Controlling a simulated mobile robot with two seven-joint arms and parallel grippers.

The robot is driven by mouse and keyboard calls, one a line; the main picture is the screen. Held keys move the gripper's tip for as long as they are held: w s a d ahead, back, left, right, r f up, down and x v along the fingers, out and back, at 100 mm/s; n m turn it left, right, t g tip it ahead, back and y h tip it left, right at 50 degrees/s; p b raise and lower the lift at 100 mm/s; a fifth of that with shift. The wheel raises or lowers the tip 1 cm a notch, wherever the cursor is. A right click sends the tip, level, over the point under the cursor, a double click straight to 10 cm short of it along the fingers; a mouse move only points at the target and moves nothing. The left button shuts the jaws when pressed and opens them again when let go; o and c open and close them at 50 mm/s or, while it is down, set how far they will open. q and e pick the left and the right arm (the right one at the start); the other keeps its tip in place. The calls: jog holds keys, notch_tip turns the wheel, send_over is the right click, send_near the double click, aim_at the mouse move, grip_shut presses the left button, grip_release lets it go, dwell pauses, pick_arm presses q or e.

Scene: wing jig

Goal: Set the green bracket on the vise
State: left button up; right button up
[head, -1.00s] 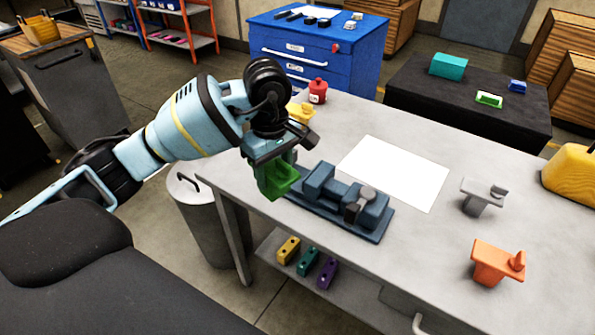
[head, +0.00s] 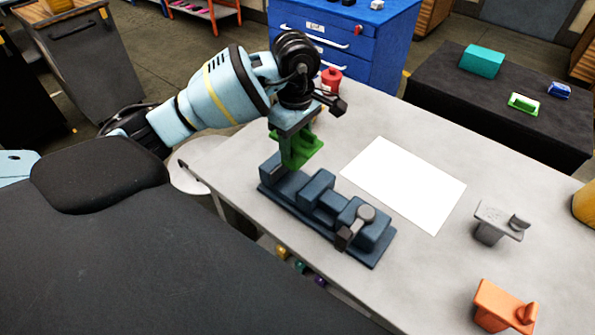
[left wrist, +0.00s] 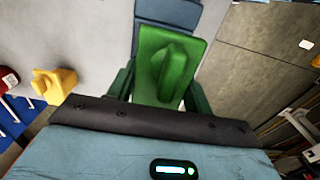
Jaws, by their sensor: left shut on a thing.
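The green bracket (head: 305,150) is held in my left gripper (head: 296,136), which is shut on it. In the head view it hangs at the far-left end of the blue-grey vise (head: 316,188); whether it touches the vise I cannot tell. In the left wrist view the bracket (left wrist: 158,50) fills the upper middle, a raised rounded part facing the camera. Part of the vise (left wrist: 168,11) shows beyond it. The vise lies on the grey table (head: 420,270), its handle towards the near right. My right gripper is not in view.
A white sheet (head: 403,184) lies right of the vise. A grey bracket (head: 492,225) and an orange bracket (head: 500,303) stand farther right. A red container (head: 331,79) is behind my left gripper. A yellow object (left wrist: 54,86) shows in the left wrist view.

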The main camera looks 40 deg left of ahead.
aim_at(297, 137)
pick_arm(q)
notch_tip(297, 137, down, 4)
jog(key=shift+w+f, duration=0.15)
jog(key=shift+f, duration=1.95)
jog(key=shift+f, duration=0.15)
jog(key=o, duration=1.2)
notch_tip(297, 137, up, 12)
jog(key=shift+r, duration=0.1)
